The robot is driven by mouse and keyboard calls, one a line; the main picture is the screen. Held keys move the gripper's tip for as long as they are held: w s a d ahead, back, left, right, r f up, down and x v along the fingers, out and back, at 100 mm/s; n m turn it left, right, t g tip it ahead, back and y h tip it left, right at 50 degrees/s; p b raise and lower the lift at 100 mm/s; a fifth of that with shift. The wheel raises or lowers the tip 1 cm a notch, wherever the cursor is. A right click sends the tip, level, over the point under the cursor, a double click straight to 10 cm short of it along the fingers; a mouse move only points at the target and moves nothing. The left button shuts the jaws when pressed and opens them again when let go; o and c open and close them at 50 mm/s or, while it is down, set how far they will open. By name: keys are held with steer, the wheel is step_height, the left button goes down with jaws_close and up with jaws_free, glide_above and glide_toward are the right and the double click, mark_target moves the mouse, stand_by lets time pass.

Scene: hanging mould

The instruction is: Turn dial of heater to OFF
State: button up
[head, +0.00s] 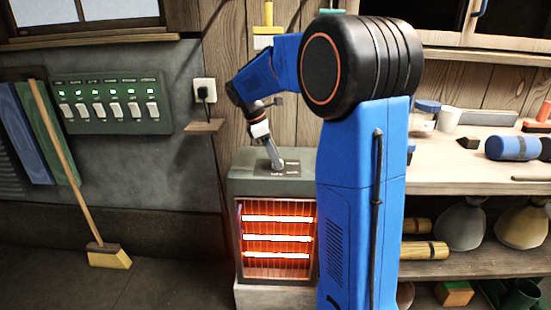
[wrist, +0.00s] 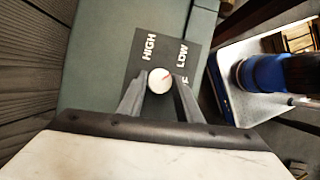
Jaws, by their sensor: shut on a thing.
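The heater (head: 250,188) is a grey-green box with several bars glowing orange behind a front grille. Its dark label plate (wrist: 168,50) reads HIGH at left and LOW at right in the wrist view; another label at the right is mostly hidden by a finger. The dial (wrist: 158,80) is a small round white knob with a red pointer line that slants right and slightly up. My gripper (wrist: 160,85) has its fingers on either side of the dial, shut on it. In the head view my gripper (head: 276,162) reaches down to the heater's top, hiding the dial.
A wall outlet (head: 204,91) with a plug is left of the arm, and a green switch panel (head: 113,103) is further left. A broom (head: 75,170) leans on the wall. Shelves (head: 470,180) with bottles and rolls stand at right.

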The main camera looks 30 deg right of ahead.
steer(key=m, duration=0.2)
steer(key=m+g+y, duration=0.1)
steer(key=m, duration=0.2)
steer(key=shift+w+d+m+g, duration=0.15)
steer(key=shift+w+m+g, duration=0.05)
steer(key=shift+m+g, duration=0.1)
steer(key=shift+d+m+g+y, duration=0.15)
steer(key=shift+m+y, duration=0.3)
steer(key=shift+m, duration=0.65)
steer(key=shift+a+m+g+y, duration=0.1)
steer(key=shift+m+g+y, duration=0.25)
steer(key=shift+m, duration=0.75)
steer(key=o, duration=1)
steer(key=shift+o, duration=0.2)
steer(key=shift+r, duration=0.1)
steer(key=shift+w+r, duration=0.2)
steer(key=shift+r, duration=0.05)
steer(key=shift+v, duration=1.2)
steer(key=w, duration=0.4)
steer(key=w+a, duration=0.1)
steer(key=w, duration=0.2)
steer(key=w+a, duration=0.1)
steer(key=w, duration=0.3)
steer(key=shift+w, duration=0.35)
